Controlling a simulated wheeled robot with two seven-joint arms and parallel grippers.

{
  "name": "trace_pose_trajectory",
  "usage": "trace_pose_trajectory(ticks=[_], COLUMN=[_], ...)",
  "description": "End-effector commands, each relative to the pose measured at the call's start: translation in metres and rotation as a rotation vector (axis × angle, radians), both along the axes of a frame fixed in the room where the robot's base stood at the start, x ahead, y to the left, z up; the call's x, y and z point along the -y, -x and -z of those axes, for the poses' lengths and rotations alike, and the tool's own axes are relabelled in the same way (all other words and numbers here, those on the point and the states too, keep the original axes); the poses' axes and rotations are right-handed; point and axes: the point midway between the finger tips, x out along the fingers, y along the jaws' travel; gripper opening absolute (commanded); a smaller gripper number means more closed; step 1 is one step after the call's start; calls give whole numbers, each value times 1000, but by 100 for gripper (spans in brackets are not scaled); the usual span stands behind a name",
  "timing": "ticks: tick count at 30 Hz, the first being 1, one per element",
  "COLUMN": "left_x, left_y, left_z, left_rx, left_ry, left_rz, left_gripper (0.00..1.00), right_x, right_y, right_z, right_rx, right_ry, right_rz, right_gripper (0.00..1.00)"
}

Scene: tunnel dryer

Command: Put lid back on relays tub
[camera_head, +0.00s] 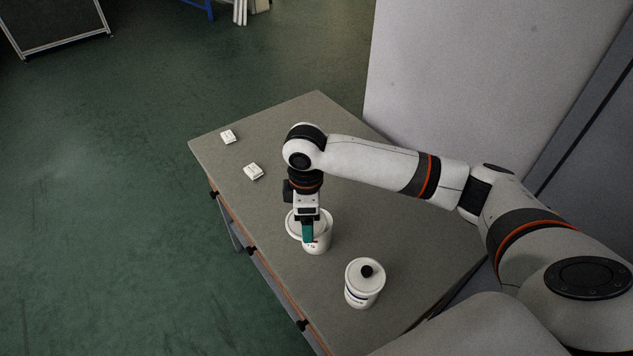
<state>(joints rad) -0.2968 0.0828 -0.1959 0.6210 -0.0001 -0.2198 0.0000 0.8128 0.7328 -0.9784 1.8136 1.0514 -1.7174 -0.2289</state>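Two white tubs stand on the grey table (330,160). The nearer tub (360,299) wears a white lid with a black knob (366,271). The farther tub (322,243) has small dark marks on its front, too small to read. A pale round rim or disc (291,226), perhaps a lid, shows at its left, partly behind my gripper. My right gripper (308,238) points down at the farther tub, its teal fingers overlapping the tub's top and front. Its grip and any contact are hidden. My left gripper is out of view.
Two small white blocks, one nearer (253,172) and one farther (228,137), lie on the far left of the table. Dark handles line its left edge. A pale panel (450,80) rises behind the table. The table's far end is mostly clear.

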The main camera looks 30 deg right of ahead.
Motion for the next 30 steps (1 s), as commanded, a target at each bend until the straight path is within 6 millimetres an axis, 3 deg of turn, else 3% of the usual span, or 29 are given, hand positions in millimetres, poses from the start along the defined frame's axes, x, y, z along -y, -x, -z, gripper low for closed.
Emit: trace_pose_trajectory(ticks=[1, 6, 18, 30], left_x=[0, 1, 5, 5], left_y=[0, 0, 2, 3], left_z=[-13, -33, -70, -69], left_rx=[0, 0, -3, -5], left_ry=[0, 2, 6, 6], left_rz=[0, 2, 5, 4], left_gripper=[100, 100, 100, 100], right_x=[3, 14, 40, 47], right_y=[-5, -21, -45, -49], right_z=[-6, -4, 4, 15], right_rx=[-3, -3, -2, 0], right_ry=[1, 1, -1, 0], right_rz=[-66, -330, -878, -1007], right_gripper=[60, 60, 60, 60])
